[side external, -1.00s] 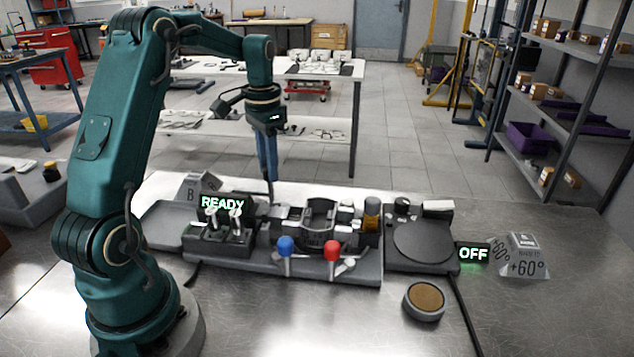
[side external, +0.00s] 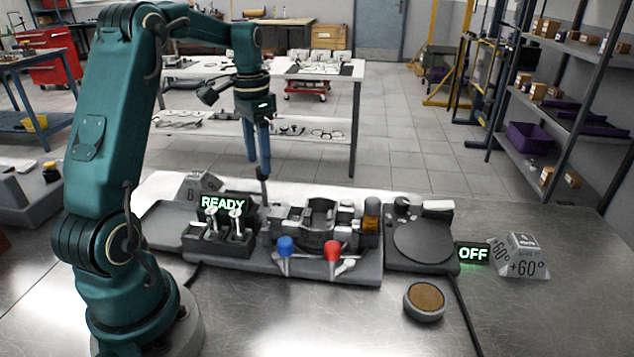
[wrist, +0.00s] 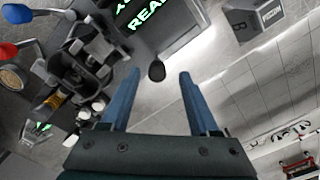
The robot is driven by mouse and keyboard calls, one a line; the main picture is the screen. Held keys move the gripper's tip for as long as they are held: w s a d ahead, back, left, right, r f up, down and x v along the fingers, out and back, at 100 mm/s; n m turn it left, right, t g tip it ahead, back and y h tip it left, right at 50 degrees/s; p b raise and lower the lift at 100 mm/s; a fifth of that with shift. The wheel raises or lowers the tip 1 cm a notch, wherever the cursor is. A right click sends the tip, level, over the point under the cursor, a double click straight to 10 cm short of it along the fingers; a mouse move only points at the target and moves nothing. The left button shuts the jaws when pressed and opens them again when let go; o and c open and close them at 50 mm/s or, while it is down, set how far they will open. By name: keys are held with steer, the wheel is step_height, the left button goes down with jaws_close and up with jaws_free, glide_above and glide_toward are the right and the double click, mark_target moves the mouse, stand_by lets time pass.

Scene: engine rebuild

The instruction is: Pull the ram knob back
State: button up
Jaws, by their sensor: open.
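A dark rounded knob (wrist: 157,71), which looks like the ram knob, shows in the wrist view beside the green READY sign (wrist: 145,14). It appears between the two blue fingers of my gripper (wrist: 154,77), which are apart with nothing held. I cannot tell how far the knob is below the fingertips. In the side view my gripper (side external: 259,172) points down behind the fixture (side external: 325,262), just right of the READY sign (side external: 222,203).
Blue (side external: 286,244) and red (side external: 332,250) ball levers stand at the fixture's front. A dark round plate (side external: 422,242) and an OFF sign (side external: 473,253) are to the right. A tan-topped puck (side external: 425,299) lies in front. The bench front is mostly clear.

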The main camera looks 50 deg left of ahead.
steer(key=shift+r, duration=1.6)
steer(key=shift+d, duration=0.1)
steer(key=s+d+r+m+t+y, duration=0.1)
steer(key=d+r, duration=0.3)
steer(key=d, duration=0.3)
steer(key=s+d+r+m+t, duration=0.2)
steer(key=d+r, duration=0.1)
steer(key=d, duration=0.3)
steer(key=s+d+f+n+t+h, duration=0.1)
steer(key=s+d+f+n+t, duration=0.1)
steer(key=s+d+f, duration=0.4)
steer(key=s+d+n, duration=0.1)
steer(key=s+d, duration=0.1)
steer(key=shift+s+t, duration=0.3)
steer(key=shift+s, duration=0.1)
